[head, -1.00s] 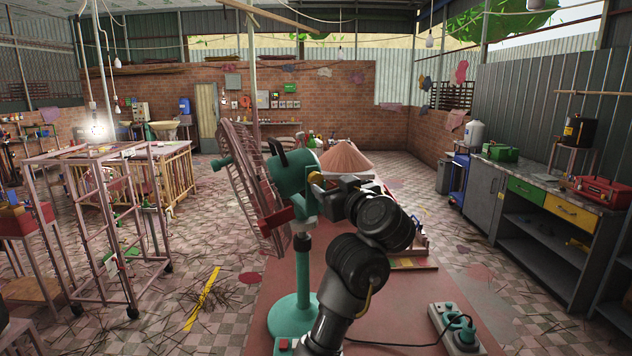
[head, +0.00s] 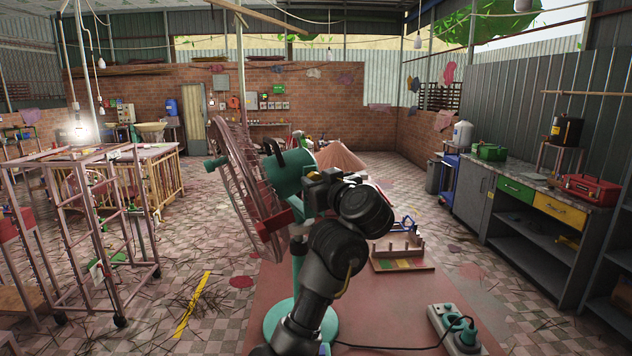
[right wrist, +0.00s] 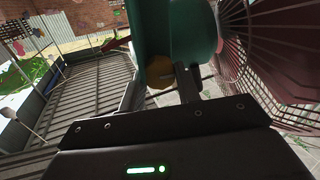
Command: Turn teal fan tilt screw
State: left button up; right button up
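The teal fan (head: 290,172) stands on the table with its reddish wire cage (head: 240,185) facing left. Its teal housing also shows in the right wrist view (right wrist: 185,30), with the cage at the right. A brass-yellow tilt screw (right wrist: 158,73) sits under the housing there. My right gripper (head: 318,186) is at the fan's housing, in front of the screw in the head view. In the wrist view a dark finger lies close to the screw's right side. My left gripper is not in view.
The fan stands on a reddish table (head: 390,310). A power strip (head: 455,328) with a cable lies at its front right, and a wooden rack (head: 402,252) stands behind my arm. A pink metal frame (head: 85,235) stands left; a workbench (head: 530,205) runs along the right wall.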

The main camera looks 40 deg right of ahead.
jog(key=shift+c, duration=1.2)
jog(key=shift+m, duration=0.3)
jog(key=m, duration=0.3)
jog(key=shift+d+m, duration=0.1)
jog(key=shift+m, duration=0.2)
jog(key=m, duration=0.4)
jog(key=shift+m, duration=0.3)
jog(key=m+p, duration=0.1)
jog(key=m, duration=0.4)
jog(key=shift+d+m, duration=0.1)
jog(key=shift+m, duration=0.2)
jog(key=shift+m+p, duration=0.4)
jog(key=shift+m, duration=1.8)
jog(key=shift+f, duration=0.1)
